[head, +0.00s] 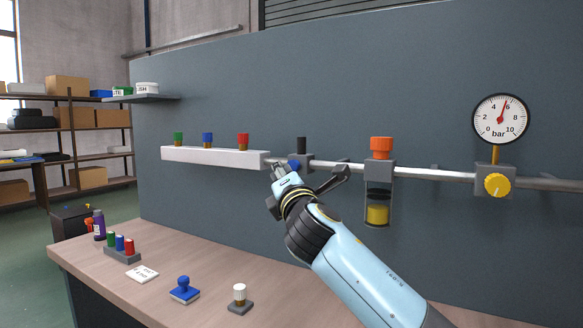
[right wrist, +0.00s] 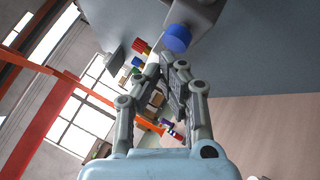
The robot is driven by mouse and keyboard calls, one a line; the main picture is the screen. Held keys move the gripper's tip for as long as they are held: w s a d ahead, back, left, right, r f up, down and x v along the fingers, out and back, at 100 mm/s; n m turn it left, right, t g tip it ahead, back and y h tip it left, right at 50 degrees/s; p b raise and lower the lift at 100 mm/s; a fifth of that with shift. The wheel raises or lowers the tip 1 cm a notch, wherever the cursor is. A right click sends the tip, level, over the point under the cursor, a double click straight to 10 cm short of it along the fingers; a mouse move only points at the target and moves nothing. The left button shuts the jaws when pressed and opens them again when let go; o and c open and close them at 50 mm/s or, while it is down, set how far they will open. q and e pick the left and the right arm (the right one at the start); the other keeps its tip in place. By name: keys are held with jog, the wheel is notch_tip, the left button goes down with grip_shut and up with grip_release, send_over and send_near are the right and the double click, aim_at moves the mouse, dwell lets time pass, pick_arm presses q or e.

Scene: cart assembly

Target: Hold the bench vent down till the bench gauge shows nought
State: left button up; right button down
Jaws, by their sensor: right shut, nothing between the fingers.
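The bench gauge (head: 500,120) hangs on the wall panel at the right, and its red needle points up and slightly right, near 6 bar. A grey block (head: 307,164) on the pipe carries a black stem (head: 301,146) on top and a blue button (head: 294,164) low on its front. No label tells which part is the vent. The blue button is also large in the right wrist view (right wrist: 177,38), just beyond my fingertips. My right gripper (head: 278,168) is shut and empty, close beside the button; contact cannot be told. My left gripper is not in view.
Along the pipe sit an orange-capped bowl (head: 380,147) and a yellow knob (head: 497,184). A white rail (head: 213,157) with green, blue and red caps is left of my gripper. The bench (head: 210,262) below holds a blue stamp (head: 184,290) and small parts.

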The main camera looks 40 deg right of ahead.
jog(key=shift+d, duration=0.2)
jog(key=shift+w+d, duration=0.25)
jog(key=shift+d, duration=0.2)
dwell(0.8)
jog(key=shift+a, duration=0.1)
dwell(0.7)
jog(key=shift+s+a, duration=0.35)
jog(key=shift+a, duration=0.4)
jog(key=a, duration=0.1)
jog(key=s+a, duration=0.1)
jog(key=a, duration=0.1)
jog(key=s+a+p, duration=0.1)
jog(key=shift+a, duration=0.3)
dwell(0.9)
